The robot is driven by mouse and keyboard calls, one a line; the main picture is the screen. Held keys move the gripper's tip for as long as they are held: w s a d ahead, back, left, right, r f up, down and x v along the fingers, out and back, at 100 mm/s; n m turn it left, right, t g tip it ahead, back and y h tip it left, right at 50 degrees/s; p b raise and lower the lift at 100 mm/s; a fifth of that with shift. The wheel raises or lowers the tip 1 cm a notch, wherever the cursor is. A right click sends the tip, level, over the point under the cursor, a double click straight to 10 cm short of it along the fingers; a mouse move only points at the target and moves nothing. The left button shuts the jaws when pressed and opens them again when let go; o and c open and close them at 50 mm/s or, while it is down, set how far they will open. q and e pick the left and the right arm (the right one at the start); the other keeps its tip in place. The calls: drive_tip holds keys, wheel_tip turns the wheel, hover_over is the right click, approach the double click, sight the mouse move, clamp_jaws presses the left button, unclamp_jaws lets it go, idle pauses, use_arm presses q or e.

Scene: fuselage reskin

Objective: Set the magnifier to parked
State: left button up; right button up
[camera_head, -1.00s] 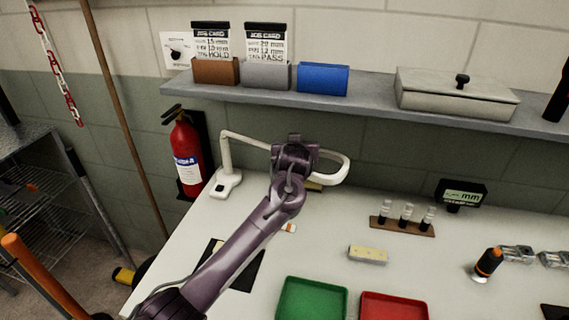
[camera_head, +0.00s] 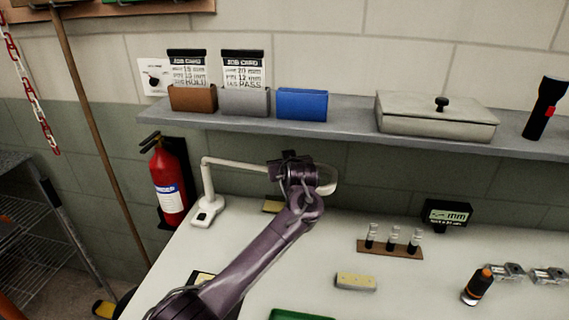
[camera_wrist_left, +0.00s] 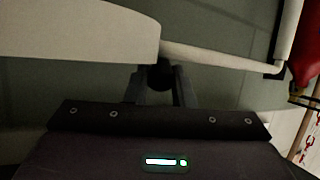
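The magnifier (camera_head: 235,165) stands at the back left of the bench, its white arm reaching right from an upright post on a small base (camera_head: 207,210). Its pale head (camera_head: 327,180) is mostly hidden behind my left gripper (camera_head: 290,163) in the head view. In the left wrist view the broad white head (camera_wrist_left: 75,30) fills the upper left and the magnifier arm runs right. My left gripper (camera_wrist_left: 160,80) has its fingers on either side of a dark round knob (camera_wrist_left: 160,76) by the head, and looks shut on it. My right gripper is not in view.
A shelf (camera_head: 340,130) with card holders, a blue bin (camera_head: 302,104) and a lidded box (camera_head: 437,115) hangs above the bench. A fire extinguisher (camera_head: 168,185) is left of the magnifier. A vial rack (camera_head: 390,249) and a yellowish block (camera_head: 356,281) lie to the right.

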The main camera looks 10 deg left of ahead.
use_arm(q)
drive_tip(key=o, duration=0.4)
drive_tip(key=shift+w+d, duration=0.15)
drive_tip(key=shift+w, duration=0.15)
drive_tip(key=shift+s, duration=0.1)
drive_tip(key=shift+s+d+r, duration=0.15)
drive_tip(key=shift+s+r, duration=0.1)
drive_tip(key=shift+s, duration=0.3)
drive_tip(key=v, duration=0.6)
drive_tip(key=shift+s+d+r, duration=0.1)
drive_tip(key=shift+s, duration=0.1)
drive_tip(key=shift+s, duration=0.1)
